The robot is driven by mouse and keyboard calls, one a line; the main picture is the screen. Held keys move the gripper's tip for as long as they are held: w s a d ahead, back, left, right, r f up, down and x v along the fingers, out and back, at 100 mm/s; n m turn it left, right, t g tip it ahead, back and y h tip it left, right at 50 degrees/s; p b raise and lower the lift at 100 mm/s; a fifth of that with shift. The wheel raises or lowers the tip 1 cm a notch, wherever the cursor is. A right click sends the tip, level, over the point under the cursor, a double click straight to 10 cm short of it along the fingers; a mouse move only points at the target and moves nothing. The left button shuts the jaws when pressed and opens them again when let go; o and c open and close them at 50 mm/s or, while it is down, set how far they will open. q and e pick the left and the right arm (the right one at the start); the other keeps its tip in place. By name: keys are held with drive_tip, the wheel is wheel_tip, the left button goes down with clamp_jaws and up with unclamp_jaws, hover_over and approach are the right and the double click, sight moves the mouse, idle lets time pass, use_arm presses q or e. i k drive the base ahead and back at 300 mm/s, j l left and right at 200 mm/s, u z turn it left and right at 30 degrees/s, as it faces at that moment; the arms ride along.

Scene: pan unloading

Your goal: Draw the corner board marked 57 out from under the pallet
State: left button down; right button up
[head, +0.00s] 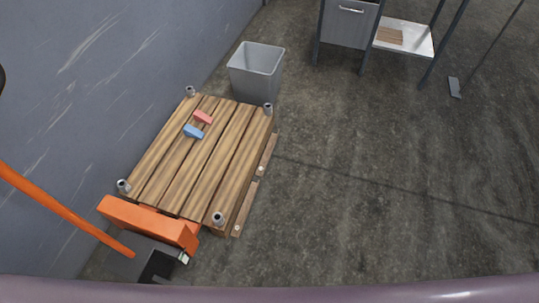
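The slatted wooden pallet (197,158) lies on the floor by the wall at the left, with a short grey post at each corner. Two wooden boards stick out from under its right edge, a far one (267,152) and a near one (246,208). Each has a small pale round spot near its near end. I cannot read a number on either, so I cannot tell which is marked 57. The parts of both boards under the pallet are hidden. Neither of my grippers is in view.
A red block (203,117) and a blue block (193,131) lie on the pallet. An orange pallet jack (149,219) stands against its near end. A grey bin (256,72) stands beyond it. A workbench (348,22) is at the back.

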sight(262, 167)
drive_tip(key=i+l+u, duration=0.15)
drive_tip(key=u, duration=0.3)
drive_tip(key=i+l+u, duration=0.15)
drive_tip(key=u, duration=0.25)
drive_tip(key=i+l+u, duration=0.1)
drive_tip(key=l+u, duration=0.2)
drive_tip(key=u, duration=0.15)
drive_tip(key=i+l+u, duration=0.1)
drive_tip(key=l, duration=0.55)
drive_tip(key=i+l+u, duration=0.1)
drive_tip(key=l, duration=0.55)
drive_tip(key=i+l+u, duration=0.1)
drive_tip(key=i+l, duration=0.15)
drive_tip(key=l, duration=0.4)
drive_tip(key=i+l+u, duration=0.1)
drive_tip(key=l, duration=0.55)
drive_tip(key=l+u, duration=0.1)
drive_tip(key=l, duration=0.55)
drive_tip(key=i, duration=0.05)
